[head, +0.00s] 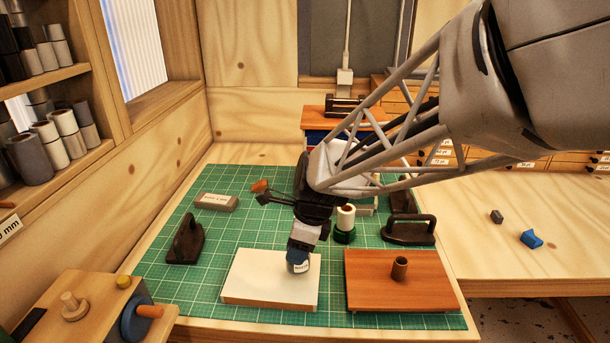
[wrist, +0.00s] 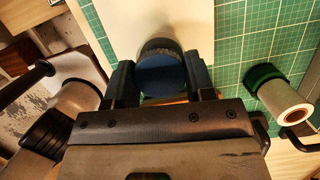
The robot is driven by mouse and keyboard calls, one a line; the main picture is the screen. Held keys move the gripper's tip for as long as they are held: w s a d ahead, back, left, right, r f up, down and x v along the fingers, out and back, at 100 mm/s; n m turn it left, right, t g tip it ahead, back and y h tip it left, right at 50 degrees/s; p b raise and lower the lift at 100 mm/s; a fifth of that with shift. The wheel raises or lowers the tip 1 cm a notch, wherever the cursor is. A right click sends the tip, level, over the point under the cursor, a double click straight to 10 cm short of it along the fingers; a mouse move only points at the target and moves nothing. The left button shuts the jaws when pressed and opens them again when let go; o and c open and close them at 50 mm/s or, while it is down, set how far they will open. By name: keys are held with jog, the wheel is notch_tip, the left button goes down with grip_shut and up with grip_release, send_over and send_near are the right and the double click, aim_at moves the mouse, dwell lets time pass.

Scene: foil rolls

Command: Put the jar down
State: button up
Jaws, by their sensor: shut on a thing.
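The jar (head: 298,267) has a dark blue lid and a pale label. It is upright at the right back part of the white board (head: 262,285); I cannot tell whether its base touches the board. My gripper (head: 300,250) points down from above and is shut on the jar. In the wrist view the jar's round blue lid (wrist: 160,72) sits between the two dark fingers of my gripper (wrist: 161,85). The fingers and wrist hide part of the jar in the head view.
A white roll on a green base (head: 345,222) stands behind. Dark handled tools (head: 185,242) and (head: 408,229) flank the green mat (head: 160,270). A wooden block fixture (head: 90,310) is front left.

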jog(key=w+a, duration=0.3)
jog(key=w, duration=0.4)
jog(key=w+a+f, duration=0.1)
jog(key=w+a, duration=0.2)
jog(key=w, duration=0.4)
jog(key=shift+w+a+f, duration=0.2)
jog(key=shift+w+a, duration=0.05)
jog(key=shift+a, duration=0.1)
jog(key=shift+f, duration=0.1)
jog(key=shift+f, duration=1.65)
jog(key=shift+f, duration=0.15)
jog(key=o, duration=1.2)
jog(key=v, duration=1.2)
